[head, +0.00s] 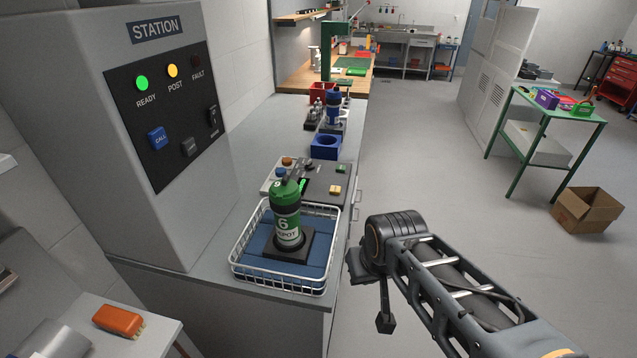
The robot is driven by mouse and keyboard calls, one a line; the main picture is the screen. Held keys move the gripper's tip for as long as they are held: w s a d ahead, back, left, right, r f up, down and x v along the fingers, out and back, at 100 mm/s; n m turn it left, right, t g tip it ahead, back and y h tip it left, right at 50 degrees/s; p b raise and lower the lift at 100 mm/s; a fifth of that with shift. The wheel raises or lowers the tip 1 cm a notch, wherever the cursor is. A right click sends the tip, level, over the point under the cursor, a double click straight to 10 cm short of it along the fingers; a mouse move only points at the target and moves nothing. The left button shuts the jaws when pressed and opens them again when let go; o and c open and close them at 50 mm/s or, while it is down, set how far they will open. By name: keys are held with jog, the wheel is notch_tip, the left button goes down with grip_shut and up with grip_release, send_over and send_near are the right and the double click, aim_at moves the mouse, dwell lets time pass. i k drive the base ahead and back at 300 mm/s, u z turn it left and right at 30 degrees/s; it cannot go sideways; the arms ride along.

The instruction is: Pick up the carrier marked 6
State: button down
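The carrier marked 6 (288,217) is a green cylinder with a white lower band, a "6" and partly readable lettering. It stands upright in a black square holder (270,250) inside a white wire basket (245,272) with a blue floor. The basket is at the near end of the grey counter. My gripper (386,322) is at the lower middle, right of the counter and apart from the carrier. Only a small dark part of it shows below my arm, so its opening cannot be made out.
The grey station cabinet (190,235) stands left of the basket, with green and yellow lamps lit. Behind the carrier are a control panel (325,180), a blue block with a round opening (326,147) and another blue carrier (334,108).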

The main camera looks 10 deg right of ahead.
aim_at(289, 238)
jog(key=z, duration=0.15)
jog(key=k, duration=0.85)
jog(key=u, duration=1.3)
jog(key=i, duration=1)
jog(key=u, duration=0.05)
